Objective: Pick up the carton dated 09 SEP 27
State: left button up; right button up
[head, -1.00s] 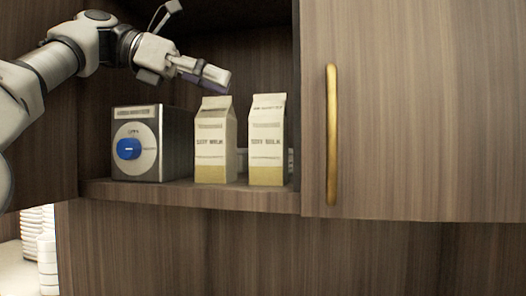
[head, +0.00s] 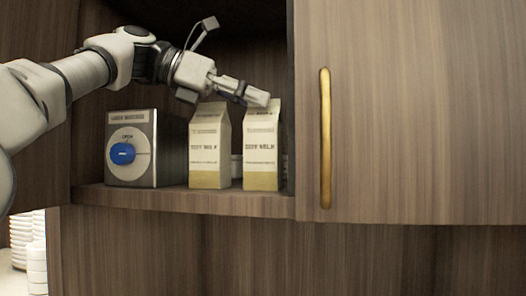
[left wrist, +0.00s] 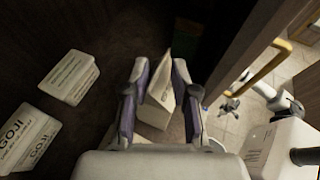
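Two soy milk cartons, cream with a yellow base, stand upright on the cupboard shelf: the left carton (head: 209,150) and the right carton (head: 261,150). No date is legible on either. My left gripper (head: 257,96) reaches in from the left, its fingers at the top of the right carton and overlapping it in the head view. In the left wrist view its two fingers (left wrist: 160,72) are apart, with a pale carton (left wrist: 158,100) showing between and below them. I cannot tell whether they touch it.
A grey box with a blue knob (head: 123,153) stands left of the cartons on the shelf (head: 160,200). A door with a gold handle (head: 325,140) is close on the right.

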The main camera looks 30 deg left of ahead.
pick_arm(q)
grip_shut()
jog(key=shift+w, duration=0.1)
jog(key=shift+d, duration=0.1)
